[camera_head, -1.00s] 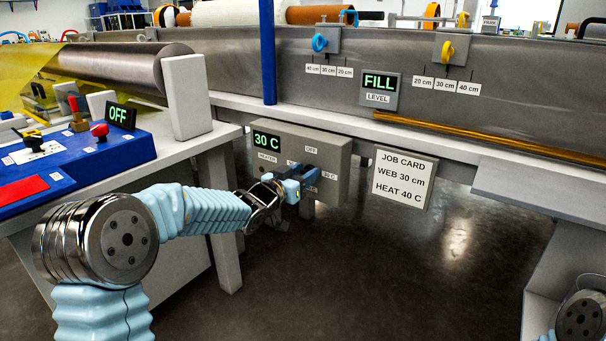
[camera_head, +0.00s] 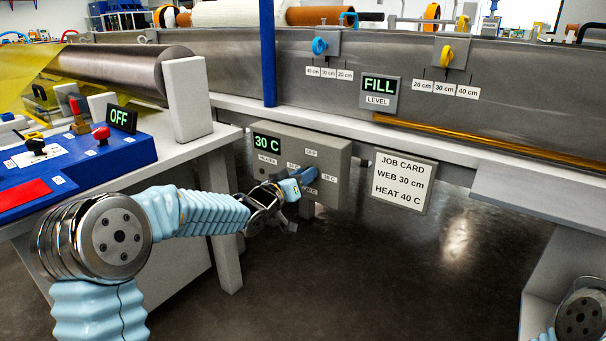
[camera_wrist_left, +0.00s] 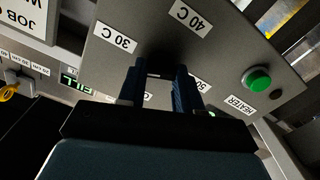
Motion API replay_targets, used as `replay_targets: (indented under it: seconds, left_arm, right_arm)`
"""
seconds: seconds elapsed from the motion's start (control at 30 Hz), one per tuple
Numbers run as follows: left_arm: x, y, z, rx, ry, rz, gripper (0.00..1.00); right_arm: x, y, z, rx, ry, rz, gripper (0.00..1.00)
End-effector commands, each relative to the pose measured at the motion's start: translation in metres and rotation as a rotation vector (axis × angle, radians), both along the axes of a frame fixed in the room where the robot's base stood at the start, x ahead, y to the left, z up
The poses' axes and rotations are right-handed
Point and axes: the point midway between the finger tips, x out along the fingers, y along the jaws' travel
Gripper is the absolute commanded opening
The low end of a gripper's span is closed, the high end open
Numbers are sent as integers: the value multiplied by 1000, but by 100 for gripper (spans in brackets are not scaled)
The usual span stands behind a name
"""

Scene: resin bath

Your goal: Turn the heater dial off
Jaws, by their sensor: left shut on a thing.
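The heater box (camera_head: 342,158) is a grey panel under the long metal bath. Its green display (camera_head: 266,141) reads 30 C. The labels OFF (camera_head: 311,153) and 30 C (camera_head: 329,177) are on its face. My left gripper (camera_head: 309,174) is at the box face, shut on the heater dial, which the fingers mostly hide. In the left wrist view, the two dark blue fingers (camera_wrist_left: 159,78) straddle a dark area where the dial is, below the labels 30 C (camera_wrist_left: 115,39) and 40 C (camera_wrist_left: 193,17). The dial's pointing direction cannot be told. My right gripper is out of view.
A job card (camera_head: 402,182) hangs to the right of the box and reads WEB 30 cm, HEAT 40 C. A white table leg (camera_head: 225,225) stands close to my left forearm. A green button (camera_wrist_left: 257,79) sits on the panel. The floor below is clear.

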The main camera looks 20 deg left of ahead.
Motion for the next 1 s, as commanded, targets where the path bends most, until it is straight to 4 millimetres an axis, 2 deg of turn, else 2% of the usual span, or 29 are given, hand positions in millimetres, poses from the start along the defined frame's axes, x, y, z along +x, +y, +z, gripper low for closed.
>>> replay_targets:
  seconds: [1.0]
  left_arm:
    - [1, 3, -4, -889, 327, 3, 4]
  right_arm:
    - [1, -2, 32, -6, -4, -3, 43]
